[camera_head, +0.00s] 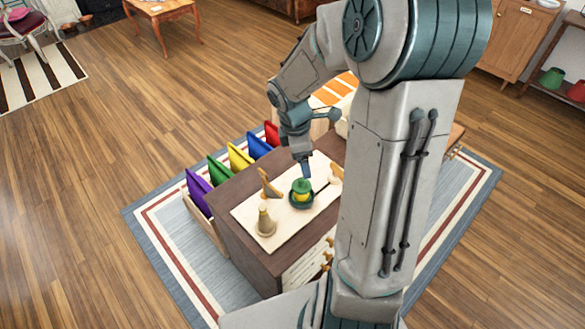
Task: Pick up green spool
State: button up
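A small green thing (302,185), likely the green spool, sits over a yellow part in a dark round dish (302,204) on the cabinet top. My gripper (306,171) points down just above the green thing, very close to it. I cannot tell whether they touch. The fingers are too small and overlapped to show whether they are open or shut.
The dish stands on a cream runner (247,213) on a dark brown cabinet (245,247). A pale bottle-shaped object (265,221) and a wooden piece (268,184) stand nearby. Coloured panels, including a yellow one (238,157), line the cabinet's left side.

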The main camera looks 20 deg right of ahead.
aim_at(302, 178)
jog(key=w+f+n, duration=0.1)
jog(key=f+n, duration=0.1)
jog(key=w+d+f+n+y, duration=0.1)
jog(key=w+f+n, duration=0.1)
jog(key=w+d+f+n+p, duration=0.1)
jog(key=w+f, duration=0.1)
jog(key=shift+d+f+n+y, duration=0.1)
jog(key=shift+f+n+y, duration=0.25)
jog(key=shift+n+y, duration=0.05)
jog(key=shift+w+f, duration=0.15)
jog(key=shift+f, duration=0.15)
notch_tip(302, 178, down, 8)
jog(key=shift+f, duration=0.2)
jog(key=shift+s+f, duration=0.2)
jog(key=shift+f, duration=2.4)
jog(key=c, duration=1.1)
